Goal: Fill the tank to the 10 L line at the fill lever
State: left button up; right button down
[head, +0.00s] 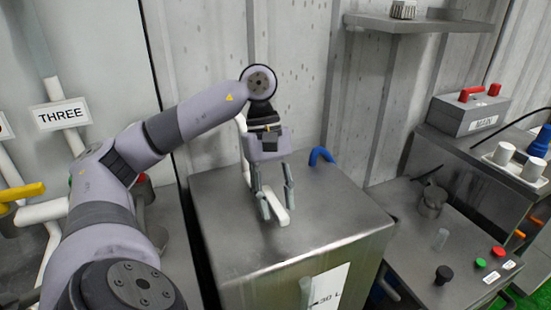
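The tank appears to be the steel box (225,215) in the middle, with a flat top. A white label (335,283) on its front reads "30 L", and a pale upright tube (305,291) stands beside it, cut off by the bottom edge. No 10 L line or liquid level is visible. A blue bent handle (321,155) stands at the back of the top; I cannot tell if it is the fill lever. My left gripper (276,205) points down over the top, fingers apart. My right gripper is out of view.
A steel bench (395,200) at right carries a black knob (443,274), a green button (480,263) and a red button (498,252). A grey box with red switches (470,114) sits behind. A "THREE" sign (61,115) and yellow-handled valve (22,192) are at left.

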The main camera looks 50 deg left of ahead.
aim_at(267, 190)
pick_arm(q)
jog(key=v, duration=1.2)
dwell(1.2)
dwell(0.7)
